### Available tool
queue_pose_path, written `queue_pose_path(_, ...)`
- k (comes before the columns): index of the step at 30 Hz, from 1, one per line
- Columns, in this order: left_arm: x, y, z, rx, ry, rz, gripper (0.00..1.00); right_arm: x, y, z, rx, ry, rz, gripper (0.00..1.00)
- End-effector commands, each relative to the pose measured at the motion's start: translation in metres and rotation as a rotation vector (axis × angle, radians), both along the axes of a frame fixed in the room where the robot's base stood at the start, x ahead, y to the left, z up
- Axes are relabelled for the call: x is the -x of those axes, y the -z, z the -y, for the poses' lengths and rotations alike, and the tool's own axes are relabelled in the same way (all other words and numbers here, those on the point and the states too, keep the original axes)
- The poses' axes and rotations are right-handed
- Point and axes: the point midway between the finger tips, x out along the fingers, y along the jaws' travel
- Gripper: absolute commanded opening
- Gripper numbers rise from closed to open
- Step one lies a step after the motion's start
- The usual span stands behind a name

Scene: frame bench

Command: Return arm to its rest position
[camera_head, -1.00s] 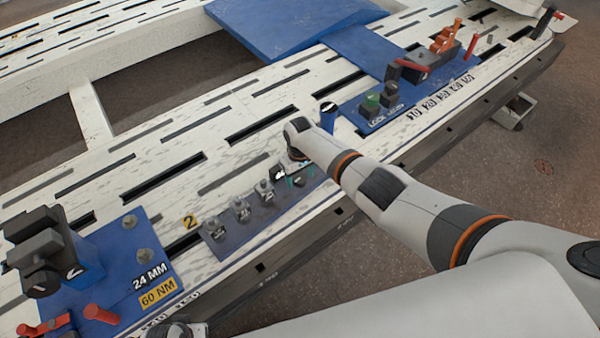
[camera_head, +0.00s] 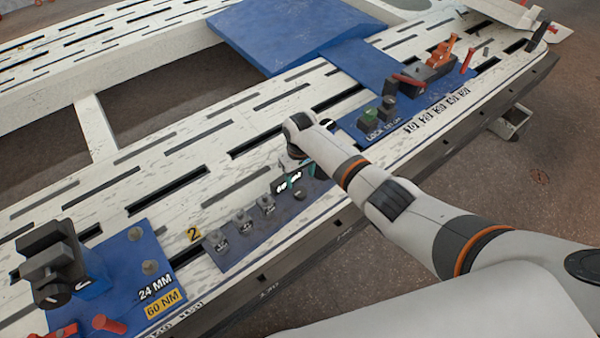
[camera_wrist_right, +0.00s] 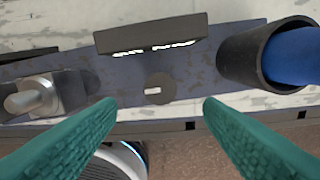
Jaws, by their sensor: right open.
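My right arm (camera_head: 400,205) reaches in from the lower right over the slotted white bench. Its gripper (camera_head: 289,184) is over the grey-blue strip, mostly hidden behind the wrist. In the right wrist view two teal fingers (camera_wrist_right: 160,108) are spread apart with nothing between them. Beyond the fingertips lie a flat round disc with a slot (camera_wrist_right: 158,89), a dark block with lit marks (camera_wrist_right: 150,35) and a black cup with a blue cylinder (camera_wrist_right: 255,58). My left gripper is not seen.
The strip (camera_head: 230,258) carries several small metal fittings (camera_head: 243,222). A blue plate (camera_head: 150,250) with a dark clamp (camera_head: 52,262) stands at left. At right a blue panel (camera_head: 345,122) holds green and black knobs and a red-handled clamp (camera_head: 440,57).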

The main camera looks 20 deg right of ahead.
Motion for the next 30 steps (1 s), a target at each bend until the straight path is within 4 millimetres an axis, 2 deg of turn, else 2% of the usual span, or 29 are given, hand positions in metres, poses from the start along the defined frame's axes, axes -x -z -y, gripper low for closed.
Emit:
queue_pose_path(13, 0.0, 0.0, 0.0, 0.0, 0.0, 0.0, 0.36, 0.0, 0.0, 0.0, 0.0, 0.001, 0.0, 0.61)
queue_pose_path(17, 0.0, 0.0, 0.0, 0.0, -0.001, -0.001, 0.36, 0.01, 0.007, -0.007, -0.012, -0.013, 0.002, 0.61)
queue_pose_path(20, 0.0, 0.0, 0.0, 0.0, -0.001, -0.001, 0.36, 0.034, 0.019, -0.021, -0.04, -0.041, 0.013, 0.61)
queue_pose_path(24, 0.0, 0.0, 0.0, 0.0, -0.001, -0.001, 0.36, 0.089, 0.031, -0.042, -0.093, -0.073, 0.049, 0.61)
queue_pose_path(27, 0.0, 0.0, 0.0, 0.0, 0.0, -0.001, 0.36, 0.132, 0.029, -0.046, -0.121, -0.072, 0.087, 0.61)
queue_pose_path(30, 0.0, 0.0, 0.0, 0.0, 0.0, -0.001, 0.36, 0.174, 0.018, -0.041, -0.136, -0.054, 0.13, 0.61)
